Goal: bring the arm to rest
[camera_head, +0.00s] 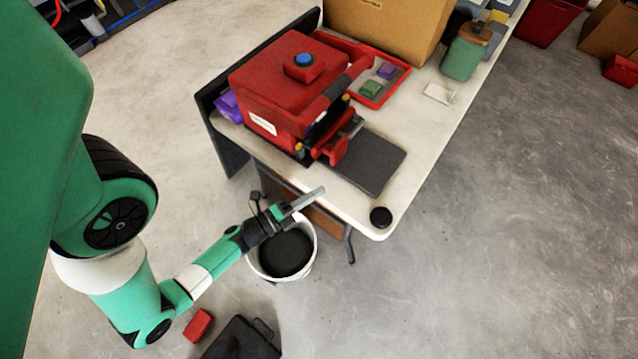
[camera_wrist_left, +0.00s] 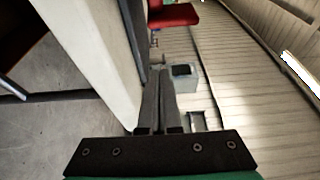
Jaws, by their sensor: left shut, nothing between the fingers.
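My left arm comes in from the left in the head view, green and white with black joints. Its gripper (camera_head: 307,200) is shut and empty, with the fingers together. It shows over the rim of a white bucket (camera_head: 311,252) with a dark inside, close to the near edge of the white table (camera_head: 355,212). In the left wrist view the two closed fingers (camera_wrist_left: 158,75) point forward beside a pale edge, with nothing between them. My right gripper is in neither view.
A red machine (camera_head: 285,82) with a blue button stands on the table, a dark flat plate (camera_head: 372,165) beside it. A black round piece (camera_head: 381,217) lies at the table corner. A red block (camera_head: 197,325) and black case (camera_head: 240,340) are on the floor.

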